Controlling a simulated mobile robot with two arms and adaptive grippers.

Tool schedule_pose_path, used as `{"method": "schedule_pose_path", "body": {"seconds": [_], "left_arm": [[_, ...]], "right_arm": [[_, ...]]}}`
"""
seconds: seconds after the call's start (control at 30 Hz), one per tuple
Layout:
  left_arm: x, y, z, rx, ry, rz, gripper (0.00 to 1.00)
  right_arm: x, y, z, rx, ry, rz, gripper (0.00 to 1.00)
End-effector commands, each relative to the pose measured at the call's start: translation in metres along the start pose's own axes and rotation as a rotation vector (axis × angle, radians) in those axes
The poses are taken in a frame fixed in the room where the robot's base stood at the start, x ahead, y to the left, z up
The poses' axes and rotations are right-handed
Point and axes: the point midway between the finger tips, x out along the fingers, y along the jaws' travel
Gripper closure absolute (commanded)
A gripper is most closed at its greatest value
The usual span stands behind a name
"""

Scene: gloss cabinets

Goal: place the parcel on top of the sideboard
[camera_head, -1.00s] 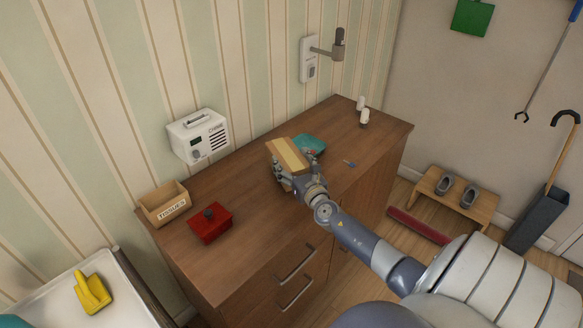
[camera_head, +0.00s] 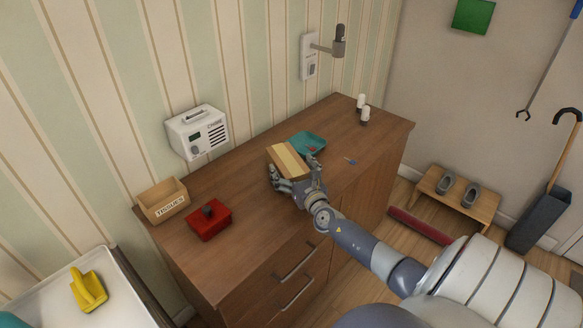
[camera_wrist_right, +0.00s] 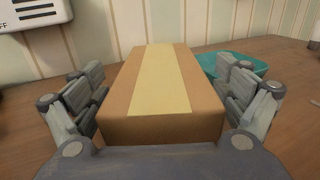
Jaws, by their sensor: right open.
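The parcel (camera_head: 287,160) is a brown box with a pale yellow tape stripe. It rests on the wooden top of the sideboard (camera_head: 250,199), in front of a teal tray. My right gripper (camera_head: 295,174) is open around the parcel, its fingers spread to either side. In the right wrist view the parcel (camera_wrist_right: 162,95) sits between the fingers, with a gap visible on both sides. My left gripper is not in view.
A white radio (camera_head: 197,132) is by the wall. A bench with shoes (camera_head: 457,194) stands right.

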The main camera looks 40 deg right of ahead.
Motion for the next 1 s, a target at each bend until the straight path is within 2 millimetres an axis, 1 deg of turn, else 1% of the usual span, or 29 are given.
{"method": "schedule_pose_path", "body": {"seconds": [0.17, 0.27, 0.37, 0.7, 0.83, 1.0], "left_arm": [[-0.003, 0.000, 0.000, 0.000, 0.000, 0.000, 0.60], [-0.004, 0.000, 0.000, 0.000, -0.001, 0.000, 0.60], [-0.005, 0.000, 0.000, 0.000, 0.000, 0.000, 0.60], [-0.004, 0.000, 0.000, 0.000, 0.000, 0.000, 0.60], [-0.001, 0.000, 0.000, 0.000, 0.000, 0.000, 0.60], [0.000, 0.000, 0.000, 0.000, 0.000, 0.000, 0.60]], "right_arm": [[0.000, 0.000, 0.003, 0.000, 0.000, 0.000, 0.08], [-0.007, 0.000, 0.002, 0.001, 0.001, 0.000, 0.08], [-0.023, 0.001, 0.001, 0.001, 0.003, 0.002, 0.08], [-0.088, 0.000, 0.001, 0.000, 0.002, 0.001, 0.08], [-0.105, 0.000, 0.000, 0.000, 0.002, 0.001, 0.08], [-0.117, 0.000, 0.002, 0.000, -0.001, 0.000, 0.08]]}}
